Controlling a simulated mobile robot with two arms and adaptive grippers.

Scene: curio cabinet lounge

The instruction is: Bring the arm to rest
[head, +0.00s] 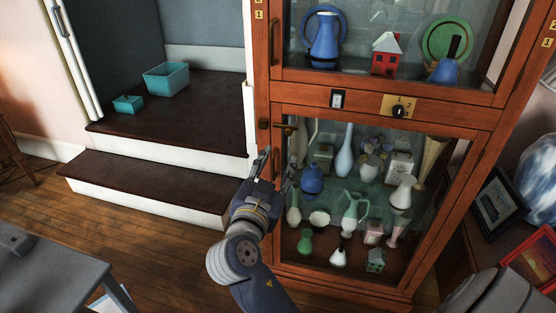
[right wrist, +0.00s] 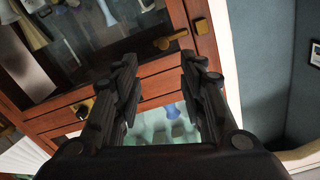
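My right arm (head: 245,250) reaches up from the bottom of the head view. Its right gripper (head: 277,165) is in front of the left edge of the cabinet's lower glass door. Its two fingers stand apart with nothing seen between them. The right wrist view also shows the right gripper (right wrist: 160,72) open and empty, with the wooden cabinet (right wrist: 70,98) beyond its fingers. A brass latch (right wrist: 172,40) on the cabinet lies past the fingertips there. I cannot tell whether the fingers touch the cabinet. My left gripper is in neither view.
The tall wooden cabinet (head: 345,120) holds several vases and ornaments behind glass. Dark steps (head: 150,185) rise at the left, with two teal boxes, one large (head: 166,82) and one small (head: 128,105). A grey table (head: 55,275) is at lower left. Framed pictures stand at right (head: 497,203).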

